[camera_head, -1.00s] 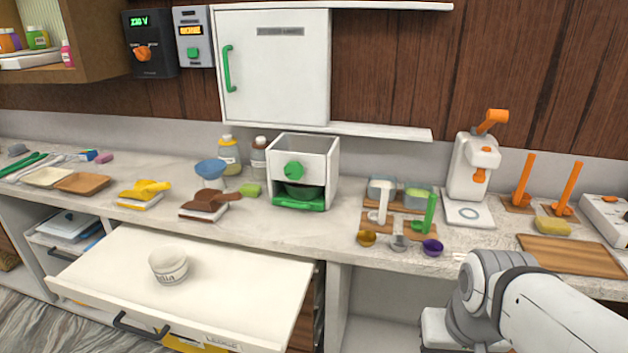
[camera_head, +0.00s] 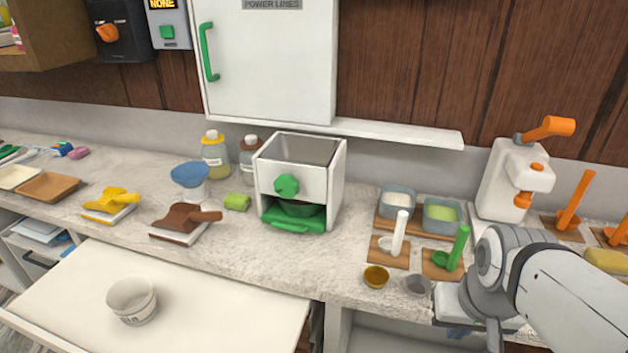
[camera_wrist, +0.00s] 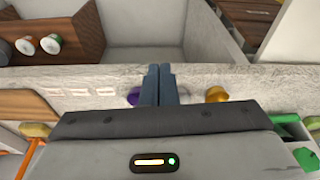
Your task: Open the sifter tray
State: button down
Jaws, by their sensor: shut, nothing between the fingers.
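The sifter (camera_head: 333,185) is a white open-topped box with a round green knob (camera_head: 287,184) on its front, standing on the counter. Its green sifter tray (camera_head: 295,221) sits at the base, in the front opening, with a small green handle on its face. Green parts, apparently the tray (camera_wrist: 288,122) and knob (camera_wrist: 306,157), show at the right edge in the wrist view. My gripper (camera_wrist: 160,80) is shut and empty, over the counter's front edge near the small cups. It is well to the right of the sifter and apart from it.
A gold cup (camera_head: 376,276) and a grey cup (camera_head: 417,285) stand near the counter edge, before wooden stands with scoops (camera_head: 399,232). An open drawer (camera_head: 215,300) holding a white tub (camera_head: 132,300) juts out at lower left. Counter before the sifter is clear.

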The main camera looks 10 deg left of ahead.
jog(key=w+a+r+t+h+p, duration=0.1)
jog(key=w+a, duration=0.5)
jog(key=w, duration=0.2)
jog(key=w+a+r+t+h+p, duration=0.1)
jog(key=w+a+r, duration=0.1)
jog(key=w+a, duration=0.6)
jog(key=t+y+p, duration=0.1)
jog(key=t+p, duration=0.2)
jog(key=t, duration=0.1)
send_near(285, 221)
jog(key=shift+m, duration=0.4)
jog(key=x, duration=0.5)
jog(key=shift+w+d, duration=0.2)
jog(key=shift+w, duration=0.05)
jog(key=shift+w+f, duration=0.2)
jog(key=shift+a, duration=0.1)
jog(key=shift+s+f, duration=0.1)
